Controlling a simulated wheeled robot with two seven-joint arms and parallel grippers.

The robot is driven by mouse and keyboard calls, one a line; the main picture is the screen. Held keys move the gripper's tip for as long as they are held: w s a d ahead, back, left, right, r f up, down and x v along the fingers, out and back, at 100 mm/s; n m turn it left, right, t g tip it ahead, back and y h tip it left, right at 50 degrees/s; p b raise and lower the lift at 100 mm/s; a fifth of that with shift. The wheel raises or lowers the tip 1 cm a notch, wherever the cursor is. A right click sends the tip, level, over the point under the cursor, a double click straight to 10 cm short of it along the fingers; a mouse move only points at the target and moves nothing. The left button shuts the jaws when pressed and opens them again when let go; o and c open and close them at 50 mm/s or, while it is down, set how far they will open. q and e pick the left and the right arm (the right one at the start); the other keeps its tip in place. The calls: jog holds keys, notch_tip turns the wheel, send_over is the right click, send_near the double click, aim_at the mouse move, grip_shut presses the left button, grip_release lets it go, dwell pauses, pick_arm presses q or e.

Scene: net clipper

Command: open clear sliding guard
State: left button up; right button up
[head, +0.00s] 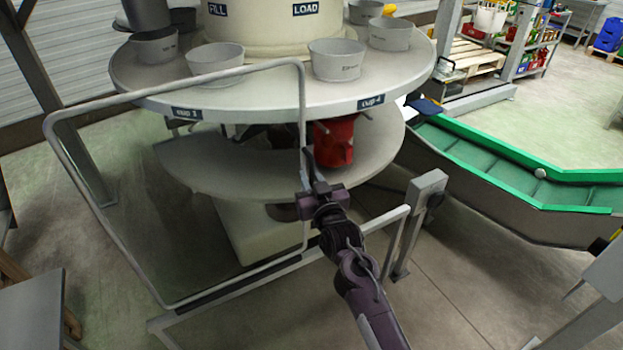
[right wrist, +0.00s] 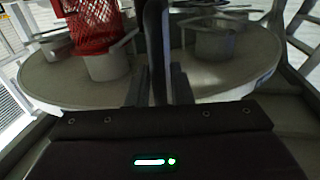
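The clear guard shows as a see-through panel in a grey tube frame (head: 175,88), standing in front of the round machine at the left and centre. Its right upright passes by my right gripper (head: 310,172). The gripper overlaps that upright in the head view, at about the height of the lower disc. In the right wrist view the fingers (right wrist: 163,85) stand close together around the picture's middle. Whether they are closed on the upright is not clear. My left gripper is not in view.
The round table (head: 270,98) carries several grey cups (head: 337,60). A red net (head: 333,142) hangs below its front edge; red mesh (right wrist: 92,25) also shows in the wrist view. A low rail with a post (head: 425,190) stands right of my arm. A green-edged conveyor (head: 500,160) lies further right.

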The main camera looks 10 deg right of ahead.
jog(key=shift+s+d+f, duration=0.1)
jog(key=shift+s, duration=0.3)
jog(key=s+b, duration=0.2)
jog(key=s, duration=0.5)
jog(key=shift+d, duration=0.45)
